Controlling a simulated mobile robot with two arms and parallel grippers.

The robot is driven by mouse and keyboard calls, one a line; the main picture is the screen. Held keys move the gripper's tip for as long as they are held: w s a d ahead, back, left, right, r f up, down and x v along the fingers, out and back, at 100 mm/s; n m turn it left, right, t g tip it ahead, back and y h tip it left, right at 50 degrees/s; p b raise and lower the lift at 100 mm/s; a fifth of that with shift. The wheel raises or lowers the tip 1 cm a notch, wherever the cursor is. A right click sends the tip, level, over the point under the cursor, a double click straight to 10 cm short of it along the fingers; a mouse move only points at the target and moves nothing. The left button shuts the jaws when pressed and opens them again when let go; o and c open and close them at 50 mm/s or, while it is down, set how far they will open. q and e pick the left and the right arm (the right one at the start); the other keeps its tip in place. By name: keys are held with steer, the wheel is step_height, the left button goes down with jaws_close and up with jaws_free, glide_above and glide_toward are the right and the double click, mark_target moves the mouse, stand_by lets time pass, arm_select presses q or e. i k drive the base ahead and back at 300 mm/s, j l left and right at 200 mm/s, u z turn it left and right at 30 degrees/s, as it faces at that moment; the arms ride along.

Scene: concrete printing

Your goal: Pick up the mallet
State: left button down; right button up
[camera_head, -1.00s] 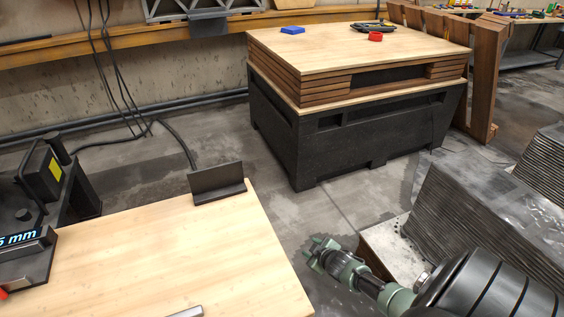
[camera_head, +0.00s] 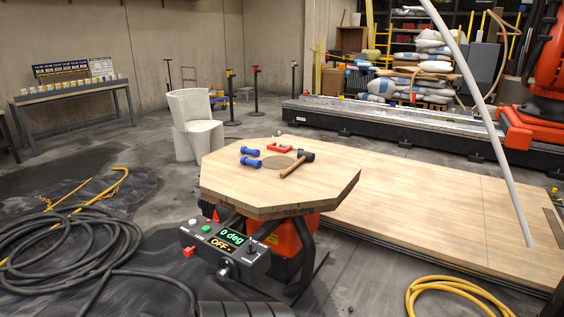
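The mallet (camera_head: 293,168) lies on the octagonal wooden tabletop (camera_head: 235,189), right of its middle. It has a brown wooden handle and a dark head at the far right end. Its handle slants toward the near left. Beside it on the left lie two blue cylinder-shaped objects (camera_head: 250,156), and a red object (camera_head: 279,147) lies behind it. Neither of my grippers is in view, and nothing touches the mallet from above.
A control box (camera_head: 228,243) with a green display juts out below the table's near side. Black hose coils (camera_head: 68,250) lie on the left floor, and a yellow hose (camera_head: 455,290) lies at the near right. A low wooden platform (camera_head: 440,205) extends right. A concrete chair (camera_head: 194,125) stands behind.

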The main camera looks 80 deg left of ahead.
mark_target(302, 156)
steer(key=u, duration=0.45)
steer(key=i+j+u, duration=0.1)
steer(key=u, duration=0.8)
steer(key=i+u, duration=0.15)
steer(key=u, duration=0.75)
steer(key=i+l+u, duration=0.15)
steer(key=i, duration=0.05)
